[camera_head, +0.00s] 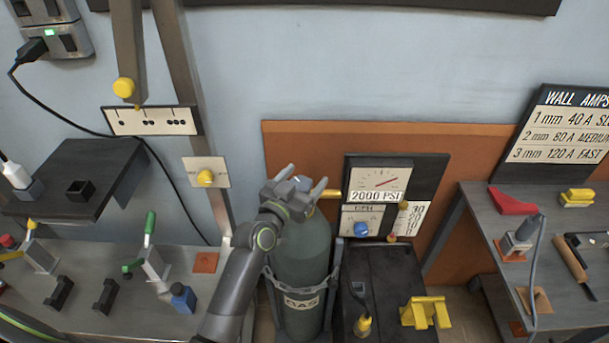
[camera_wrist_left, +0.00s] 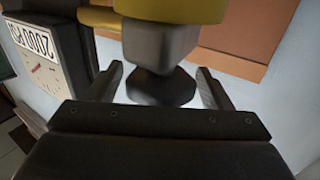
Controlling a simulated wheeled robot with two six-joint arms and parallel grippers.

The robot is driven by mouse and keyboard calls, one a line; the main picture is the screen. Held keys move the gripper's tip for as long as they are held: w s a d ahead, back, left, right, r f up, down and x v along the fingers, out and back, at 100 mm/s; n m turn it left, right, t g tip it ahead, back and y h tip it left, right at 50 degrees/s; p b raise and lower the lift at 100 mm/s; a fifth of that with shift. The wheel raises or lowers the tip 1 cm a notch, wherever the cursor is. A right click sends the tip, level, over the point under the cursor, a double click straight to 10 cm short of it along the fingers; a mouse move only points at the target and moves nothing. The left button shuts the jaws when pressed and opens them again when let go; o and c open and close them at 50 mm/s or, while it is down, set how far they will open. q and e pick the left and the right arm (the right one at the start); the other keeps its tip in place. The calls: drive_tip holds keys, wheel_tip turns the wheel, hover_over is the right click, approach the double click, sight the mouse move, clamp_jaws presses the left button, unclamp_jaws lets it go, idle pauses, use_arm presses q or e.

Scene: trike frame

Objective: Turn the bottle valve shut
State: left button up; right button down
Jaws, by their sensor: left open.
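The dark green gas bottle (camera_head: 302,255) stands upright in a metal holder, with a GAS label on its front. My left gripper (camera_head: 306,182) is over the bottle's top, its two fingers open and pointing up and away. In the left wrist view, the open fingers (camera_wrist_left: 161,72) lie either side of a grey valve block (camera_wrist_left: 160,45) with a dark, wide knob-like end (camera_wrist_left: 160,88). I see gaps between the fingers and this part. A yellow fitting (camera_wrist_left: 170,8) joins the block. In the head view, the gripper hides most of the valve. My right gripper is not in view.
A gauge panel (camera_head: 378,182) reading 2000 PSI, with a blue knob (camera_head: 361,229), is close on the right of the gripper. A yellow pipe (camera_head: 330,194) runs toward it. A left bench (camera_head: 115,320) and right bench (camera_head: 480,225) flank the bottle.

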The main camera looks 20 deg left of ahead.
use_arm(q)
drive_tip(key=shift+w, duration=0.3)
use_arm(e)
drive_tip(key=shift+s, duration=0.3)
use_arm(q)
drive_tip(key=shift+c, duration=0.4)
